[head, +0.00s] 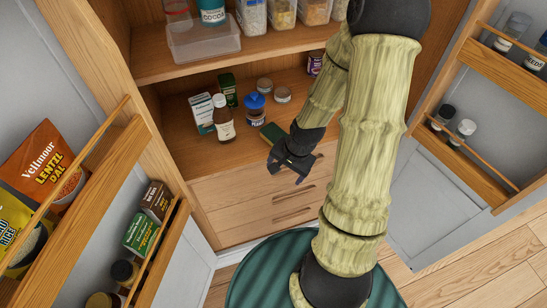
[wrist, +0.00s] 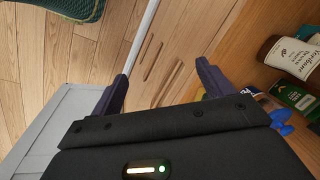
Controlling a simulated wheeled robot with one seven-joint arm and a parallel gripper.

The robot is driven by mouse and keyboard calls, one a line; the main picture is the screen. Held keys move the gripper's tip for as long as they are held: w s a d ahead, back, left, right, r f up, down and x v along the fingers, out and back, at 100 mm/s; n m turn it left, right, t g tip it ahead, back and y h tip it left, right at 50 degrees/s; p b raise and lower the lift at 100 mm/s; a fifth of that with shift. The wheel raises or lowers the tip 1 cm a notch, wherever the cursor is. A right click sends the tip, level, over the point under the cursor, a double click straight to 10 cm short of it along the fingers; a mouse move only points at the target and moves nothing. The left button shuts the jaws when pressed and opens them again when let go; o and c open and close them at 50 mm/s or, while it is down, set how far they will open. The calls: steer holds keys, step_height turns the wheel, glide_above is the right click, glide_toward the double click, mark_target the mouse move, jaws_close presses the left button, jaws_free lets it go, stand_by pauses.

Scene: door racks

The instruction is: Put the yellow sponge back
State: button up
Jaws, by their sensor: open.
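A small block with a dark green top and a thin yellowish edge (head: 272,133), which looks like the sponge, lies on the lower cupboard shelf near its front edge, just behind my gripper. My gripper (head: 286,172) is open and empty in front of that shelf, above the drawer fronts, apart from the block. In the wrist view my gripper's two fingers (wrist: 165,84) are spread with only the drawer fronts and floor behind them. No sponge can be made out clearly in the wrist view.
Open doors carry racks at left (head: 85,190) and right (head: 477,165). The left racks hold packets, boxes and jars; the right ones hold jars, with free room.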

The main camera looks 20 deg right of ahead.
steer(key=s+a+r+n+h, duration=0.1)
steer(key=s+a+r+n, duration=0.1)
steer(key=r+n, duration=0.3)
steer(key=s+a+r+n, duration=0.2)
steer(key=r+n, duration=0.3)
steer(key=r, duration=0.3)
steer(key=shift+s+a+r+t+h, duration=0.3)
steer(key=shift+s+a+r+h, duration=0.1)
steer(key=shift+a, duration=0.3)
